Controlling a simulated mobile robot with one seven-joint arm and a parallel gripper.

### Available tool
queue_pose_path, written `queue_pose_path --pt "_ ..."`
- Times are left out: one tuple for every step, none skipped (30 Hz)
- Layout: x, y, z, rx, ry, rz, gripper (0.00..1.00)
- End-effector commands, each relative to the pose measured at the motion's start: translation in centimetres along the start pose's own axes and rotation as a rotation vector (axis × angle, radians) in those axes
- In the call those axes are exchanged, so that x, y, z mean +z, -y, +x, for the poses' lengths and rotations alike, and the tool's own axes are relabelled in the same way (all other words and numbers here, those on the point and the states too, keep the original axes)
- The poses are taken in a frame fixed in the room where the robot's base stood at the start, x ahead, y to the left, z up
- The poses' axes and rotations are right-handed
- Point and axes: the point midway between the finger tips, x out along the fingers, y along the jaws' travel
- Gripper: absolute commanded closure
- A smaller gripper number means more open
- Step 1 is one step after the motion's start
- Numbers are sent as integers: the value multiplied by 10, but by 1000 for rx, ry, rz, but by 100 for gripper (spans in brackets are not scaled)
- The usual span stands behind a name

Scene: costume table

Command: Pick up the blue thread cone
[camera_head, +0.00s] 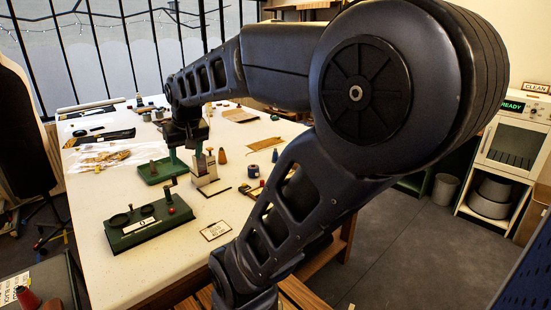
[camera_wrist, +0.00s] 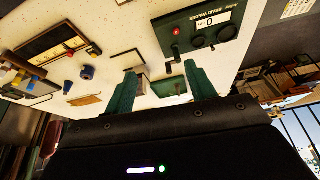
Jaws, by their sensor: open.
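My gripper (camera_head: 186,151) is open and empty above the far middle of the white table. Its two green fingers also show in the wrist view (camera_wrist: 160,88), spread apart. In the wrist view, a blue thing (camera_wrist: 87,72) stands left of the fingers, and seems to be the same one. A second small blue thing (camera_head: 275,155) stands just behind it in the head view.
A green box with dials (camera_head: 150,226) and a framed sign (camera_head: 215,231) lie nearer.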

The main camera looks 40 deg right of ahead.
Motion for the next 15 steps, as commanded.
queue_pose_path --pt "-15 -8 4 9 4 27 45" --pt "-24 -13 6 14 4 42 45" --pt "-35 -19 8 20 5 61 45" --pt "-43 -25 10 25 5 75 45" --pt "-52 -30 12 30 4 89 45" --pt "-62 -38 16 36 5 109 45" --pt "-70 -43 18 41 4 123 45" --pt "-78 -50 21 46 5 138 45" --pt "-88 -58 25 53 4 157 45" --pt "-96 -65 28 58 4 172 45" --pt "-103 -72 31 64 4 187 45" --pt "-113 -81 36 70 5 205 45" --pt "-120 -89 39 76 4 220 45" --pt "-127 -96 43 81 3 234 45" --pt "-136 -107 48 89 4 254 45"
